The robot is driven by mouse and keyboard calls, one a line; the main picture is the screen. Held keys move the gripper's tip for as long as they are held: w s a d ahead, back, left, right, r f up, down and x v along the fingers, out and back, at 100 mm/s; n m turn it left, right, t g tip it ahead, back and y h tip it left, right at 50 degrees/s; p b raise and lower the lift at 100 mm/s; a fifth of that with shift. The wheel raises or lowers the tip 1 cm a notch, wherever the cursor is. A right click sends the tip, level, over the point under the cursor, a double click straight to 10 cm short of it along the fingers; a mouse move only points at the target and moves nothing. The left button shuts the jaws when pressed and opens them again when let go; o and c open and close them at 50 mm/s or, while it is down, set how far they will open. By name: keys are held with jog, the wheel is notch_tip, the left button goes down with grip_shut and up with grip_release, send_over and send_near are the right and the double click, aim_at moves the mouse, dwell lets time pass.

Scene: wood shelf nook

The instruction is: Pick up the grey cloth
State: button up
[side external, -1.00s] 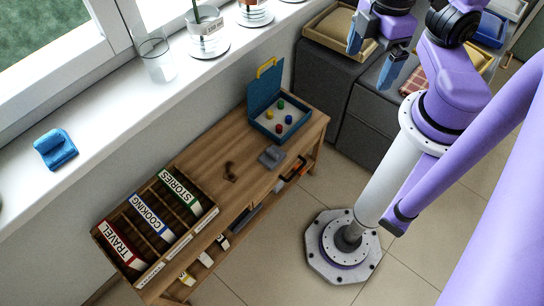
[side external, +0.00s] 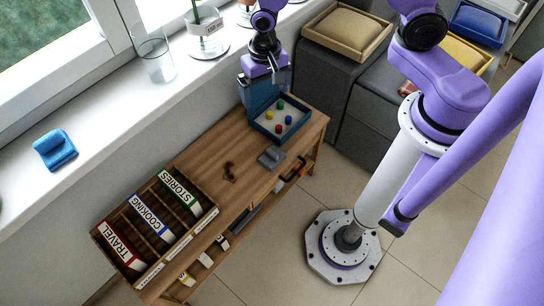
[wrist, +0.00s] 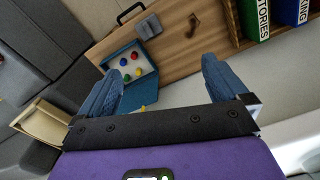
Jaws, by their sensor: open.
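The grey cloth (side external: 271,157) is a small folded piece lying on the wooden bench, near its front edge and in front of the blue box. It also shows in the wrist view (wrist: 149,26), near the top, beyond the box. My gripper (side external: 264,90) is open and empty, above the back of the blue box and hiding part of its raised lid. In the wrist view my gripper's two blue fingers (wrist: 160,78) are wide apart, with the box seen between and beyond them. The cloth is clear of the fingers.
The open blue box (side external: 281,120) holds several coloured pegs. A dark brown curved object (side external: 229,171) lies left of the cloth. A book rack (side external: 155,229) fills the bench's left end. A blue folded cloth (side external: 55,150) and a glass (side external: 154,55) stand on the windowsill.

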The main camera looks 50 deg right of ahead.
jog(key=w+d+f+m, duration=0.1)
jog(key=w+f+m, duration=0.1)
jog(key=f+m, duration=0.25)
jog(key=w+d+f+m, duration=0.2)
jog(key=f+m, duration=0.1)
jog(key=f, duration=0.3)
jog(key=m, duration=0.7)
send_over(273, 151)
notch_tip(273, 151, down, 10)
jog(key=f, duration=1.2)
jog(key=shift+s+f, duration=0.3)
jog(key=shift+w+f, duration=0.15)
jog(key=shift+f, duration=1.15)
jog(key=shift+w+f, duration=0.15)
jog(key=shift+f, duration=1.15)
jog(key=c, duration=1.1)
jog(key=shift+a, duration=0.1)
jog(key=shift+c, duration=0.2)
jog(key=shift+r, duration=0.1)
